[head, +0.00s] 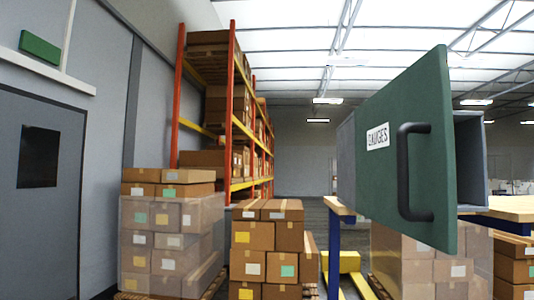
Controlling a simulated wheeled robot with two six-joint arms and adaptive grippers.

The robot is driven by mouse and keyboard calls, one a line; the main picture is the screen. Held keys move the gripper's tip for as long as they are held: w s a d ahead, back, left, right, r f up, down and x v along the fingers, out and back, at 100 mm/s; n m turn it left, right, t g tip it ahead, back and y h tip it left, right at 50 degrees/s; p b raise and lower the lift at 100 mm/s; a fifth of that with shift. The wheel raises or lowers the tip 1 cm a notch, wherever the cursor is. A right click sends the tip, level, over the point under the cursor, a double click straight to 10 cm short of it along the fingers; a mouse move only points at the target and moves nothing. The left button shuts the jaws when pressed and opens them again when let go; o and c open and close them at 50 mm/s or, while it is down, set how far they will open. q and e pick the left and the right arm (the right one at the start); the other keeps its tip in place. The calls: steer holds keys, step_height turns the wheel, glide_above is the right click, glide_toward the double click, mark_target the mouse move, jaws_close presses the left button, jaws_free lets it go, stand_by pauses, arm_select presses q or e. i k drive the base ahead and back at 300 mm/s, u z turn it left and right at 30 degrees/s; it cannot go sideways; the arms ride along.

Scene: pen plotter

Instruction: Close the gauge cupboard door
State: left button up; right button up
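The gauge cupboard is a grey box (472,150) at the right of the head view. Its green door (408,150) carries a white label reading "GAUGES" and a dark vertical bar handle (404,172). The door stands open, swung out toward me, and part of the cupboard's inside shows past the door's right edge. The door hides much of the cupboard. Neither of my grippers is in view.
A wooden bench top (505,207) on blue legs is by the cupboard. Stacked cartons (265,240) stand at centre, with wrapped cartons (165,235) at left. An orange rack (232,110) stands behind. A grey door (40,190) is far left.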

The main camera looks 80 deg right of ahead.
mark_target(406, 178)
steer(key=z, duration=0.6)
steer(key=i, duration=0.1)
steer(key=z, duration=2.9)
